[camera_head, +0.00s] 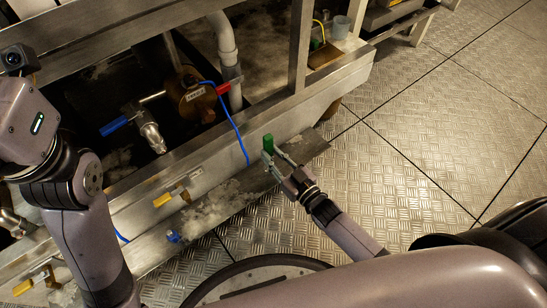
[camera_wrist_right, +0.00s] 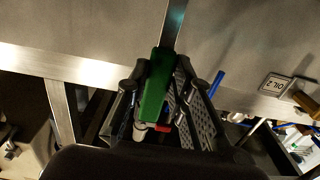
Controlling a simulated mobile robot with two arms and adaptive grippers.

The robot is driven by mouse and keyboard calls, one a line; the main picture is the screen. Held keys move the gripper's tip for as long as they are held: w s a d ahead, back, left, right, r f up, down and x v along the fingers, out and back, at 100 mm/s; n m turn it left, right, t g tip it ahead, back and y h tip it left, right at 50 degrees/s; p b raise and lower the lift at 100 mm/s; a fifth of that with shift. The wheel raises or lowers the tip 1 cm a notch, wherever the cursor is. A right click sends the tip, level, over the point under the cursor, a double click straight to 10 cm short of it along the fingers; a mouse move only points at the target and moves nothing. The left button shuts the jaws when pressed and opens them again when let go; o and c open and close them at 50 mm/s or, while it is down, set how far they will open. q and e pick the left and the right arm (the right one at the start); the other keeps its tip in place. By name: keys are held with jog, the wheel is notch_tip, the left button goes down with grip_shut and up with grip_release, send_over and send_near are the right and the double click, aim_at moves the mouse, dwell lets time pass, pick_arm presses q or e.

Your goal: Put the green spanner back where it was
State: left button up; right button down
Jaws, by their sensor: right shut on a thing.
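The green spanner (camera_head: 268,143) shows as a short green grip above my right gripper (camera_head: 273,160) in the head view. In the right wrist view the green grip of the spanner (camera_wrist_right: 155,88) lies between the fingers of my right gripper (camera_wrist_right: 160,80), and its metal shaft runs up out of the picture. My right gripper is shut on the spanner, beside the metal frame's front beam. In the head view I cannot tell whether the spanner touches the beam.
A metal beam (camera_head: 190,150) borders a recess with a blue-handled valve (camera_head: 115,125) and a brass fitting (camera_head: 196,104). A blue cable (camera_head: 236,130) hangs over the beam. The patterned floor (camera_head: 440,120) at right is clear.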

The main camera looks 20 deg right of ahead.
jog(key=shift+r, duration=0.1)
jog(key=c, duration=1.4)
grip_release()
